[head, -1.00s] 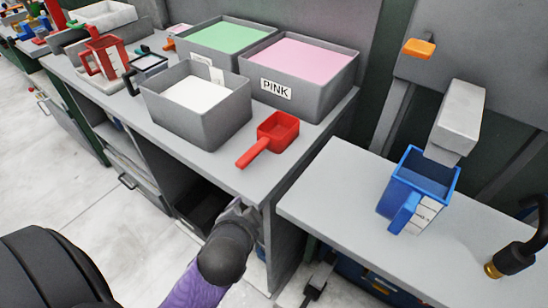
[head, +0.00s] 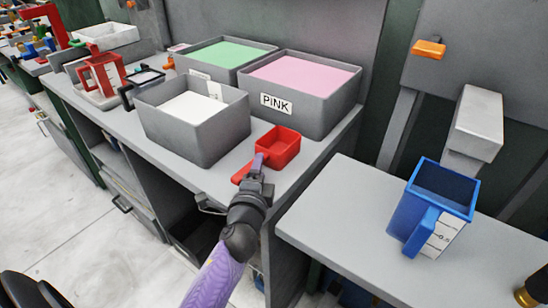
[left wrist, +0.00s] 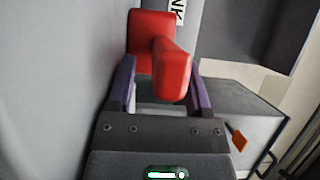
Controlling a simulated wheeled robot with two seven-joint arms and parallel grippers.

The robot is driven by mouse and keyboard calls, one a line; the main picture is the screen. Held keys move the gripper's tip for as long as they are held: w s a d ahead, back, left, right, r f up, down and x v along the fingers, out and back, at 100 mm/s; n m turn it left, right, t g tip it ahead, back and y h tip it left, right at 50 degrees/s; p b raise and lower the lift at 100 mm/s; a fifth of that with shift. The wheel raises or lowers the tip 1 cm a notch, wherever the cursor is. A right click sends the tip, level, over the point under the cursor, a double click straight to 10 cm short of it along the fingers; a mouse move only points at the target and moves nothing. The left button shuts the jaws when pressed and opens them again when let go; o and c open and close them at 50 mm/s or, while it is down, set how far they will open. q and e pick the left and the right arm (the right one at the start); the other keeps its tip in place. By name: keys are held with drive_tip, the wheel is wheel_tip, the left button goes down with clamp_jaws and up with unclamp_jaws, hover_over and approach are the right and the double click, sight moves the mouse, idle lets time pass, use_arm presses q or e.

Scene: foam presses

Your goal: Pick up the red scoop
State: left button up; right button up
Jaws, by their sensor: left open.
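The red scoop (head: 281,146) lies on the grey counter in front of the bin labelled PINK, its handle pointing toward the front left edge. My left gripper (head: 258,166) is at the handle, over the counter's front edge. In the left wrist view the red scoop (left wrist: 153,45) shows with its handle between the two purple fingers of my left gripper (left wrist: 160,92). The fingers are open, with a gap on each side of the handle. The gripper hides part of the handle in the head view. My right gripper is not in view.
Grey bins hold pink (head: 306,77), green (head: 230,53) and white (head: 191,107) material behind and left of the scoop. A blue jug (head: 432,208) stands on the separate right counter (head: 345,214). A gap separates the counters.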

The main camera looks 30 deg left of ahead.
use_arm(q)
drive_tip(key=shift+x, duration=0.85)
clamp_jaws()
idle(0.6)
